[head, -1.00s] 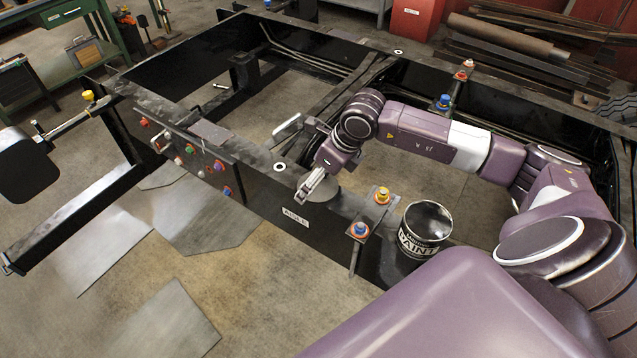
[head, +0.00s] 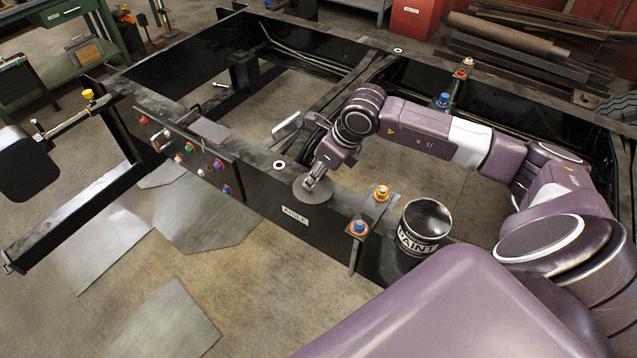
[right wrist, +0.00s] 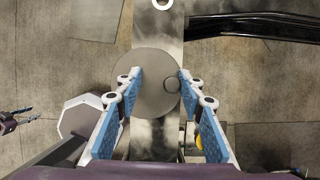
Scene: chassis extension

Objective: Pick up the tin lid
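The tin lid (head: 312,190) is a flat grey disc on the near black chassis beam, and part of it overhangs the beam's outer side. In the right wrist view the lid (right wrist: 152,95) has a small round knob to the right of its centre. My right gripper (head: 314,182) is over the lid. In the wrist view my right gripper (right wrist: 160,77) is open, with one blue-padded finger on each side of the knob and nothing held. My left gripper (right wrist: 25,115) shows small at the left edge of that view, its fingers apart and empty.
A black paint can (head: 425,226) stands on the beam to the right of the lid. A panel with coloured knobs (head: 190,160) is on the beam's left part. Metal sheets lie on the floor.

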